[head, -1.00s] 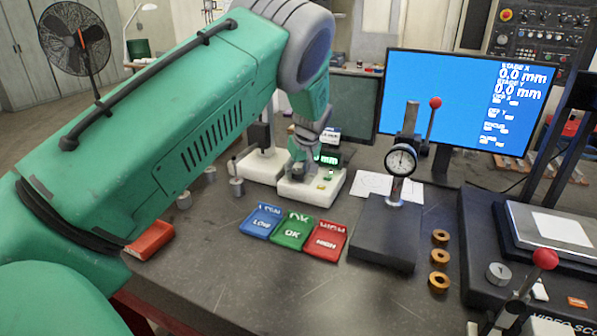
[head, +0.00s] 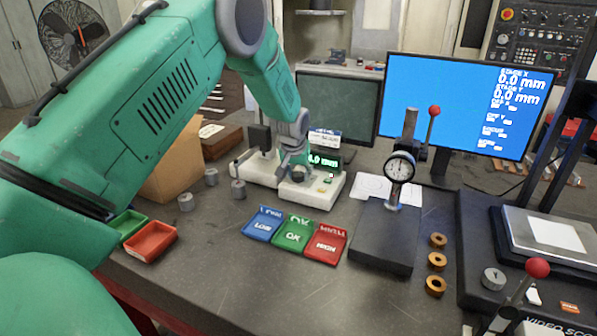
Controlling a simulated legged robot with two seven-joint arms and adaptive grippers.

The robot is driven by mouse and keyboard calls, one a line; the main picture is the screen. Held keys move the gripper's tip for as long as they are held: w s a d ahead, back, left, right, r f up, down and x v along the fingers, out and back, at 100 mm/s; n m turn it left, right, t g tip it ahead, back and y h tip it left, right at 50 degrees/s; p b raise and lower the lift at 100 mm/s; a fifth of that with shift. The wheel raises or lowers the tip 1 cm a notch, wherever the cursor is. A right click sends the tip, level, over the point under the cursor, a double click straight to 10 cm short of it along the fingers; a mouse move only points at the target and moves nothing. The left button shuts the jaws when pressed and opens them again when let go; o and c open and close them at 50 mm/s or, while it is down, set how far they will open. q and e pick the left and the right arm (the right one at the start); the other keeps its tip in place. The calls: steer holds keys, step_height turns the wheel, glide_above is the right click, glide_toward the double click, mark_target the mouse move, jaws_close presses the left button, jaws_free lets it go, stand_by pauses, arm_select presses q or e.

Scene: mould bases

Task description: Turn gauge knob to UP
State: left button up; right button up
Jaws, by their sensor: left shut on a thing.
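A white gauge unit (head: 325,189) with a small green-lit display (head: 323,160) stands near the back middle of the table. My left gripper (head: 294,163) points down over the left part of this unit. It is shut on a small dark knob (head: 298,174) on the unit's top. The fingers cover much of the knob, so its pointer and any UP mark cannot be read. My right gripper is not in view.
A dial indicator on a stand (head: 399,168) is to the right. Blue, green and red LOW, OK, HIGH trays (head: 292,236) lie in front. Metal cylinders (head: 238,189) and brass rings (head: 437,262) stand around.

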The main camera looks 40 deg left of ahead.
arm_select(q)
steer(key=m, duration=0.2)
steer(key=m+h, duration=0.1)
steer(key=m, duration=0.1)
steer(key=shift+f+m+t+h, duration=0.1)
steer(key=shift+m+t+h, duration=0.2)
steer(key=shift+s+m+h, duration=0.1)
steer(key=shift+m+h, duration=0.5)
steer(key=shift+m, duration=1)
steer(key=shift+a+f, duration=0.1)
steer(key=shift+f, duration=0.05)
steer(key=o, duration=1.1)
steer(key=shift+a, duration=0.1)
steer(key=shift+r, duration=0.45)
steer(key=v, duration=1.1)
steer(key=shift+a, duration=0.25)
